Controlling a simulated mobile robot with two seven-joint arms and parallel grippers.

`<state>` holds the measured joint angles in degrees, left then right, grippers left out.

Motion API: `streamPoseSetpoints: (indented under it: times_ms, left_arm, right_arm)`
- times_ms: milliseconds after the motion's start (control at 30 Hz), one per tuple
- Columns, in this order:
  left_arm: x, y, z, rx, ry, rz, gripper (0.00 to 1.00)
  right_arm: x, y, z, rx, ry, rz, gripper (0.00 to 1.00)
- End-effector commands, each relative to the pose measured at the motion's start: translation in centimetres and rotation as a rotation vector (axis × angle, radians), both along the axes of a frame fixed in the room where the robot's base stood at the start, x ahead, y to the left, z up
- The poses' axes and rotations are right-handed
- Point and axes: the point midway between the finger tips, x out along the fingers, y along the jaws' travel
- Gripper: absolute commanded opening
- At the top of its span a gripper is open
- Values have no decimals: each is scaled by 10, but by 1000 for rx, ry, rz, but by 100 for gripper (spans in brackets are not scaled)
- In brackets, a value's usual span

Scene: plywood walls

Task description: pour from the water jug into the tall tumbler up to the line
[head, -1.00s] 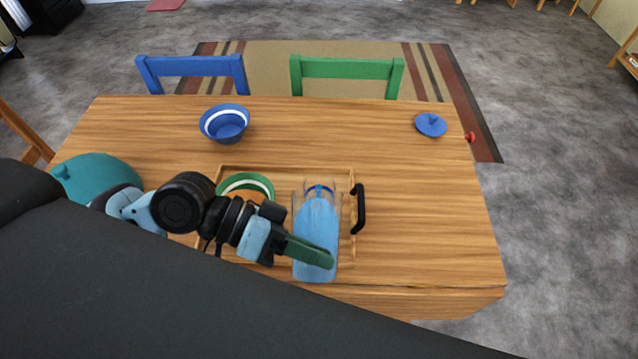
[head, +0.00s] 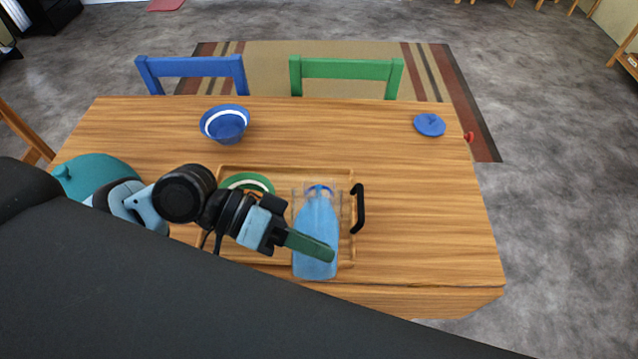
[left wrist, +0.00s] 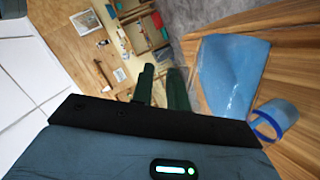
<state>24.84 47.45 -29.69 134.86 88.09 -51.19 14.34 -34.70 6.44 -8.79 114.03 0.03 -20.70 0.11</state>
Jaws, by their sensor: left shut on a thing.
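The water jug (head: 316,240) is clear, with blue water inside, at the front right of the tray; it also shows in the left wrist view (left wrist: 232,72). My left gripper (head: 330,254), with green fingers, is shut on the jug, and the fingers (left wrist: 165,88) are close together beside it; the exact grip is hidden. The jug looks tilted, its water narrowing toward the far end. The tall tumbler (left wrist: 276,119) has a dark blue ring line and pale blue inside, beside the jug's end. In the head view the tumbler (head: 320,189) is mostly hidden behind the jug. My right gripper is not in view.
A green-rimmed dish (head: 248,181) is partly behind my arm. A blue bowl (head: 225,124), a blue lid (head: 430,125) and a teal pot (head: 98,178) stand on the table.

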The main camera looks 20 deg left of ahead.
Motion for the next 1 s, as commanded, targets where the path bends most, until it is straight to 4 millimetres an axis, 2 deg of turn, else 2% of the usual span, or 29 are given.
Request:
streamPoseSetpoints:
  times_ms: [1000]
  left_arm:
    - [5,1,10,-19,53,0,0]
  right_arm:
    - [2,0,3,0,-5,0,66]
